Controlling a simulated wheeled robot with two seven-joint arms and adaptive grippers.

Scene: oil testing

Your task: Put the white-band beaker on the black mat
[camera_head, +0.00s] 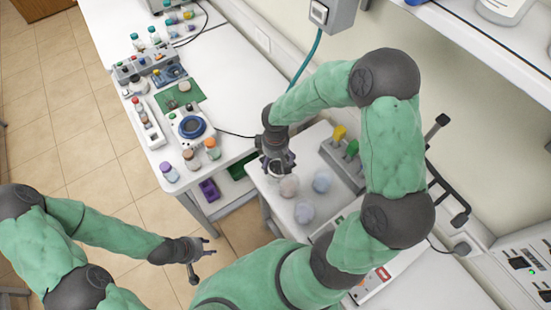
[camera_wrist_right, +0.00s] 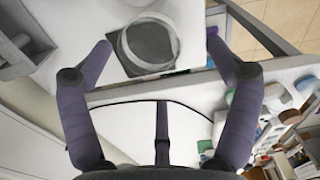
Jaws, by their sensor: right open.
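A clear beaker with a pale white band (camera_wrist_right: 151,65) stands over the black mat (camera_wrist_right: 130,70) in the right wrist view. I see the dark square through and around it. In the head view the beaker (camera_head: 286,163) is partly hidden under my right gripper (camera_head: 274,160). That gripper, also in the right wrist view (camera_wrist_right: 160,41), is open, with one finger on each side of the beaker and gaps between. My left gripper (camera_head: 203,258) is open and empty over the floor, away from the bench.
A grey rack (camera_head: 344,163) with yellow and green items is behind. Bottles and instruments crowd the left bench (camera_head: 235,139).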

